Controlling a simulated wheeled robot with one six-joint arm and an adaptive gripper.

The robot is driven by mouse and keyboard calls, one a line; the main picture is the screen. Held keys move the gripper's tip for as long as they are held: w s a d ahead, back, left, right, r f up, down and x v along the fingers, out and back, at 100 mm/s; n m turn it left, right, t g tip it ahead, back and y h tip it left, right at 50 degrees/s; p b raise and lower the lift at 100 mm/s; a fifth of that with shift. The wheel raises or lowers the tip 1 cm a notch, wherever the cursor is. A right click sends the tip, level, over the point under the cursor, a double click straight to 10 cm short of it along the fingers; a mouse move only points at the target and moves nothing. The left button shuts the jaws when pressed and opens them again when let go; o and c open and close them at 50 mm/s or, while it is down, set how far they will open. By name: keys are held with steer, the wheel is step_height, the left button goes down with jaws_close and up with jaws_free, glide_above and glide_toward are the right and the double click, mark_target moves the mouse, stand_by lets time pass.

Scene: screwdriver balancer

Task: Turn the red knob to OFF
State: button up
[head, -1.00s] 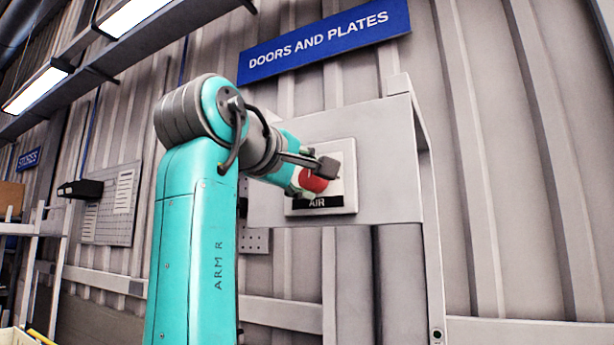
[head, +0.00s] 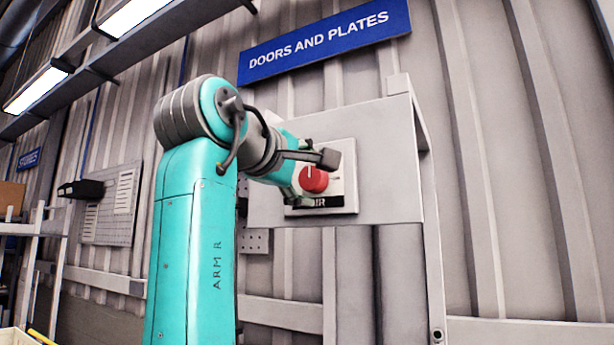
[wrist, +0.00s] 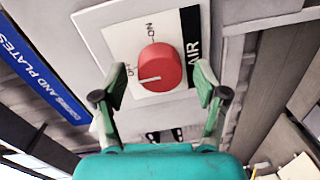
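The red knob (head: 314,182) sits on a white switch plate (head: 348,176) with a black AIR label (head: 320,203), fixed to a grey panel. In the wrist view the knob (wrist: 165,62) has a white pointer line aimed left, at or close to the OFF mark (wrist: 129,72). The ON mark (wrist: 151,30) is above the knob in that view. My gripper (wrist: 160,95) is open, with one finger on each side of the knob and visible gaps between fingers and knob. In the head view a finger covers part of the AIR label.
The grey panel (head: 385,150) stands out from the corrugated wall, under a blue DOORS AND PLATES sign (head: 325,43). A pegboard (head: 112,208) and a black bin (head: 80,189) are at the left. The wall to the right of the panel is bare.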

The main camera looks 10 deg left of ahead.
steer(key=v, duration=1.2)
stand_by(0.6)
